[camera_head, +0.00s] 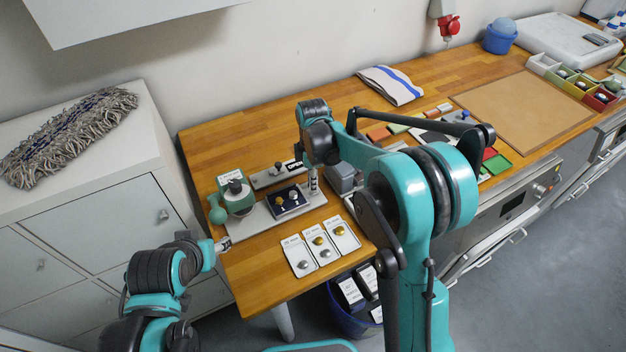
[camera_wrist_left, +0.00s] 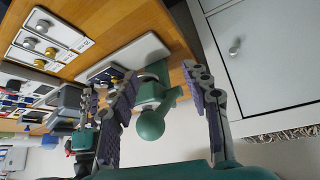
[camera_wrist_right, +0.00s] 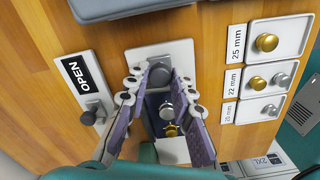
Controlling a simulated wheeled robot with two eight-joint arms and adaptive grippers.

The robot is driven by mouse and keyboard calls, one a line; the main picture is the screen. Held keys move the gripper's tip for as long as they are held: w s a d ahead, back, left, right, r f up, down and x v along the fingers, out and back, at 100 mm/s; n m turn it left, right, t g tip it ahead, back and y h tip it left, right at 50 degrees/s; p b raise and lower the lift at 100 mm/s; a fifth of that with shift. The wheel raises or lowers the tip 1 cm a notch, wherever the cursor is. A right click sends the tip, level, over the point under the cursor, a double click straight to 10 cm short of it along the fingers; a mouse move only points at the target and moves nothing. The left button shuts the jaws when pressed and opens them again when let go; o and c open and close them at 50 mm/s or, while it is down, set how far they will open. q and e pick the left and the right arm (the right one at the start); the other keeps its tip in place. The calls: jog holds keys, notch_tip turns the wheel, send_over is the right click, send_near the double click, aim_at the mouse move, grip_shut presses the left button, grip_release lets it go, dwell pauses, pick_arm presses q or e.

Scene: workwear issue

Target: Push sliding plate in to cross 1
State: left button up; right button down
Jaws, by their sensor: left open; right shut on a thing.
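The sliding plate (camera_head: 285,205) is dark blue and carries a brass and a silver piece. It lies on a light grey base (camera_head: 252,221) right of the green press (camera_head: 238,197). It also shows in the right wrist view (camera_wrist_right: 153,104). My right gripper (camera_head: 313,183) is at the plate's right end. In the right wrist view its fingers (camera_wrist_right: 158,80) are closed on the plate's grey knob (camera_wrist_right: 158,73). My left gripper (camera_wrist_left: 163,82) is open, its fingers spread on either side of the press's green ball (camera_wrist_left: 150,125). I cannot make out cross 1.
A grey plate with a dark knob and an OPEN label (camera_wrist_right: 76,74) lies behind the base. White sample cards (camera_head: 320,243) lie in front. A grey box (camera_head: 342,178) stands to the right. A blue bin (camera_head: 345,318) is below the table edge, a white cabinet (camera_head: 110,190) at left.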

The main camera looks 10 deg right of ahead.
aim_at(287, 199)
jog(key=s+a, duration=0.1)
jog(key=a, duration=0.1)
jog(key=s+a, duration=0.1)
jog(key=a, duration=0.2)
jog(key=s+a, duration=0.1)
jog(key=a, duration=0.2)
jog(key=shift+d, duration=0.1)
jog(key=c, duration=1.3)
grip_release()
notch_tip(287, 199, up, 12)
jog(key=shift+f, duration=0.1)
